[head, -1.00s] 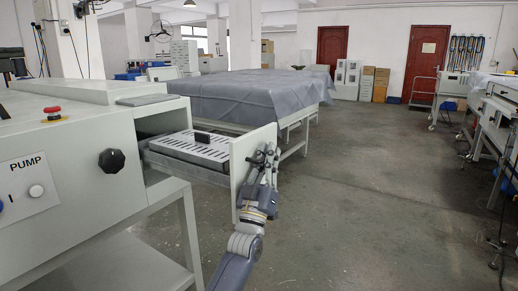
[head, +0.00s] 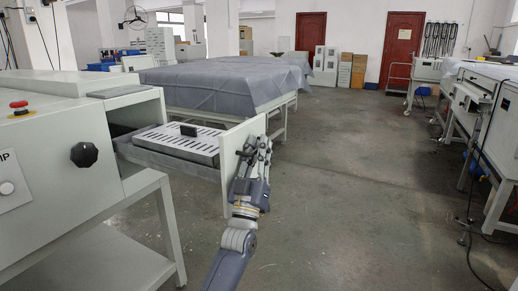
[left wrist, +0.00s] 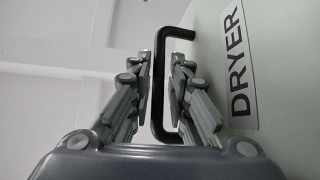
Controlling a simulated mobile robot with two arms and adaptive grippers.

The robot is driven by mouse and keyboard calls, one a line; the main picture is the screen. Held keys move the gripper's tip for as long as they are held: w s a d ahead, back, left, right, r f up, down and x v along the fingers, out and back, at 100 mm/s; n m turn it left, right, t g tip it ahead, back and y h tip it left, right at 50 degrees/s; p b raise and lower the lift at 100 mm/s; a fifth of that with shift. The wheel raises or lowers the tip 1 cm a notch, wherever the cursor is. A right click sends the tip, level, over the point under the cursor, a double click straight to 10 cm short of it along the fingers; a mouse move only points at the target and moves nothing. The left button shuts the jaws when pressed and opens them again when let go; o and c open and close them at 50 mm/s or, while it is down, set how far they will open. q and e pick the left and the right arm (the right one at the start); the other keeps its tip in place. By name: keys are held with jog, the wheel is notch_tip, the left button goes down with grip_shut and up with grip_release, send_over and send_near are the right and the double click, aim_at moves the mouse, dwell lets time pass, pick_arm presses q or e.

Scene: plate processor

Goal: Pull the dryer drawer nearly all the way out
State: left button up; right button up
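The dryer drawer (head: 229,160) stands well out of the dryer (head: 45,145) in the head view. Its pale front panel faces right, and a slotted metal tray (head: 175,144) with a small black block shows inside. My left gripper (head: 254,150) is at the outer face of the front panel. In the left wrist view, the fingers of my left gripper (left wrist: 161,85) close in on both sides of the black drawer handle (left wrist: 159,112), beside the DRYER label (left wrist: 238,70). The finger pads are close to the bar. My right gripper is not in view.
The dryer's black knob (head: 84,154) and red button (head: 19,105) are at the left. A cloth-covered table (head: 215,82) stands behind the drawer. The floor (head: 350,200) to the right is clear up to the machines (head: 490,100) along the right side.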

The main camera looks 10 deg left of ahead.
pick_arm(q)
jog(key=shift+h, duration=0.3)
jog(key=v, duration=1.2)
